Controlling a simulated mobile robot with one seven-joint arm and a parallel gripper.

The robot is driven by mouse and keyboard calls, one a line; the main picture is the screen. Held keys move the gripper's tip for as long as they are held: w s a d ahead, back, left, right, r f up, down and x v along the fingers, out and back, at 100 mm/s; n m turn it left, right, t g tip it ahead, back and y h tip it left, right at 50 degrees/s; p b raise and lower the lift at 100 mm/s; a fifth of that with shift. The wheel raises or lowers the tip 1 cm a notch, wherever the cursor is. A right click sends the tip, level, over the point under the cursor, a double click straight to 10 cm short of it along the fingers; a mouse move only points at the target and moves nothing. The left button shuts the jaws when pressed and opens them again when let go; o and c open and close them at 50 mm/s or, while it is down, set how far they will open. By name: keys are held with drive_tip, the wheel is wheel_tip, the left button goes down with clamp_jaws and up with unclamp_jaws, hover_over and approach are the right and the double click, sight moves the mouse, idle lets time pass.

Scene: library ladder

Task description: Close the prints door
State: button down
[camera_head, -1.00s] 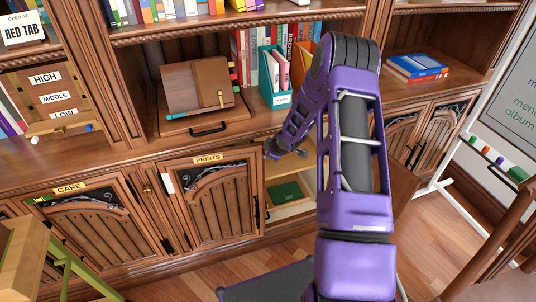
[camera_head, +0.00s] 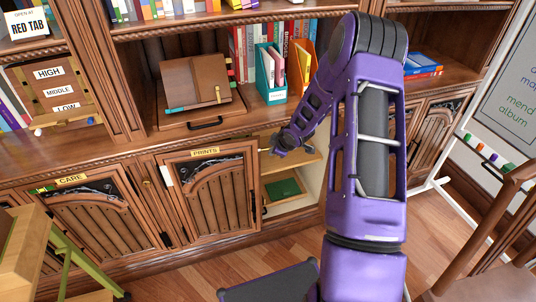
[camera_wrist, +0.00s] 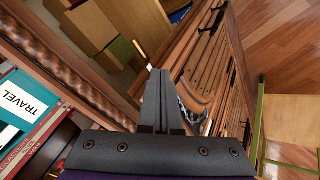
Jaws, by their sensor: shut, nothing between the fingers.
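The prints door (camera_head: 211,198) is a brown slatted cabinet door with a PRINTS label (camera_head: 206,152) and a dark handle near its right edge. It stands ajar, and the cabinet interior (camera_head: 300,205) shows to its right. In the wrist view the door (camera_wrist: 212,75) lies to the right of the fingers. My gripper (camera_head: 273,150) is shut and empty beside the door's upper right corner, at the opening. In the wrist view the closed fingertips (camera_wrist: 155,75) overlap the door's edge; I cannot tell whether they touch.
A green box (camera_head: 284,189) lies inside the cabinet. The care door (camera_head: 90,215) is at left. A wooden chair (camera_head: 490,230) is at right. Bare floor lies in front.

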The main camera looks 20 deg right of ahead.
drive_tip(key=d+v, duration=0.1)
drive_tip(key=v, duration=0.3)
drive_tip(key=a+f+m+t+y+b, duration=0.3)
drive_tip(key=a+f+m+t+b, duration=0.15)
drive_tip(key=a+f, duration=0.5)
drive_tip(key=m+t+h+b, duration=0.2)
drive_tip(key=m+t+h, duration=0.4)
drive_tip(key=m, duration=0.2)
approach(251, 160)
drive_tip(key=shift+n, duration=0.25)
drive_tip(key=w, duration=0.2)
drive_tip(key=w+b, duration=0.1)
drive_tip(key=w, duration=0.3)
drive_tip(key=shift+w+d+b, duration=0.3)
drive_tip(key=shift+w+b, duration=0.05)
drive_tip(key=shift+w, duration=0.05)
drive_tip(key=shift+r, duration=0.1)
